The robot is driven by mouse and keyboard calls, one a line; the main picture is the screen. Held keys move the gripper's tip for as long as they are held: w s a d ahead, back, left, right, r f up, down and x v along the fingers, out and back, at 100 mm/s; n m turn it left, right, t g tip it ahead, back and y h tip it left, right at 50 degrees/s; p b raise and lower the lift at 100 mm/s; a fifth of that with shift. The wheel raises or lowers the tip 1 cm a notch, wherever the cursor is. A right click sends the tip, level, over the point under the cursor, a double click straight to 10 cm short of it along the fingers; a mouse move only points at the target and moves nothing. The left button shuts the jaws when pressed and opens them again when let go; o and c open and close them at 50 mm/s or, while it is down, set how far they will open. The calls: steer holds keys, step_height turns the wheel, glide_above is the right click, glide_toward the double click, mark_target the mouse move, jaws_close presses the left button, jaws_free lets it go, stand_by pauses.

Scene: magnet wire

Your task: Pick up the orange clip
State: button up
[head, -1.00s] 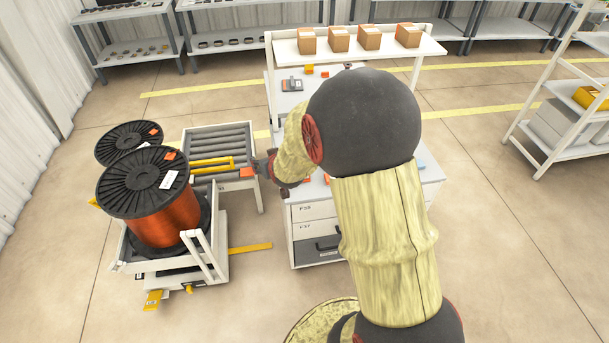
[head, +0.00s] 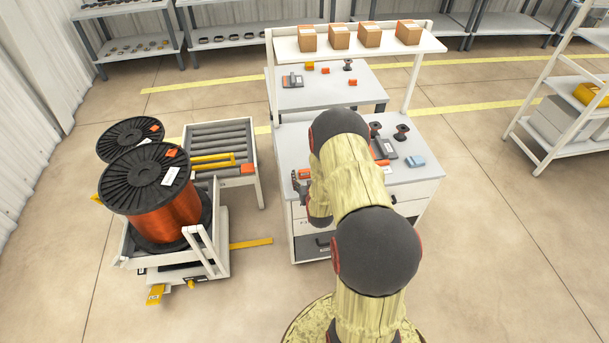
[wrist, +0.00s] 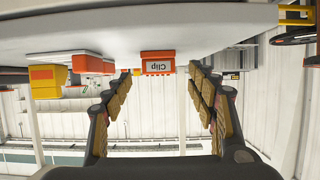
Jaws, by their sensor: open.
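The orange clip (wrist: 158,62) shows in the wrist view, an orange block with a white label reading "Clip". That view is upside down, with the grey table surface at the top. My gripper (wrist: 160,84) is open and empty, its two fingers on either side of the clip in the picture; the clip appears beyond the fingertips, not touched. In the head view my gripper (head: 298,186) is by the left edge of the drawer workbench (head: 291,133), close to an orange piece (head: 304,173), probably the clip. My arm hides part of the bench.
A yellow block (wrist: 46,80) and orange block (wrist: 92,64) lie to one side in the wrist view. The bench also holds dark spools (head: 402,131) and a blue block (head: 415,162). A copper wire spool (head: 165,215) and roller conveyor (head: 218,138) stand left.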

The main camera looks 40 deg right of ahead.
mark_target(305, 172)
steer(key=x, duration=0.3)
steer(key=shift+d+f+b, duration=0.1)
steer(key=shift+b, duration=0.2)
steer(key=shift+c, duration=1.4)
steer(key=c, duration=1)
